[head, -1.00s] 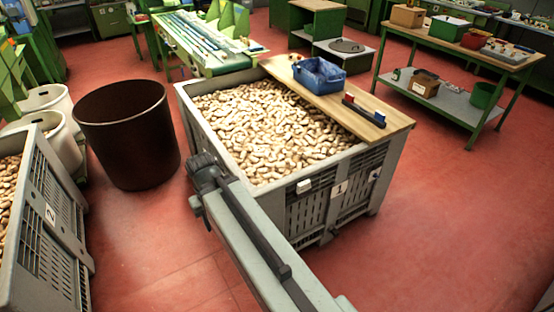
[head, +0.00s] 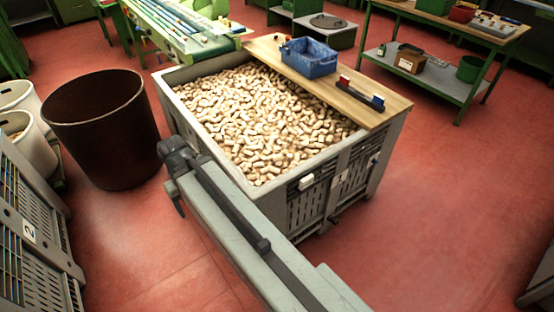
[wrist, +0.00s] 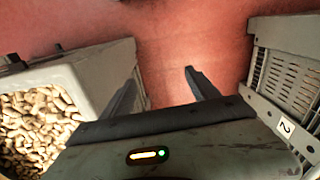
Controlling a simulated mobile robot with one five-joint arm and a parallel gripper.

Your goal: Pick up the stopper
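Many pale cork stoppers (head: 265,120) fill a grey crate (head: 232,172) marked 1. They also show at the left of the wrist view (wrist: 38,125), inside the crate's corner. No single stopper stands apart. My gripper (head: 176,200) hangs just outside the crate's left side in the head view, over the floor; its fingers are hard to make out there.
A wooden board (head: 345,90) lies across the crate's back right, with a blue bin (head: 308,58) and a small red-and-blue rack (head: 361,95) on it. A dark brown barrel (head: 105,130) stands left. Another crate (head: 35,240), marked 2, is at lower left.

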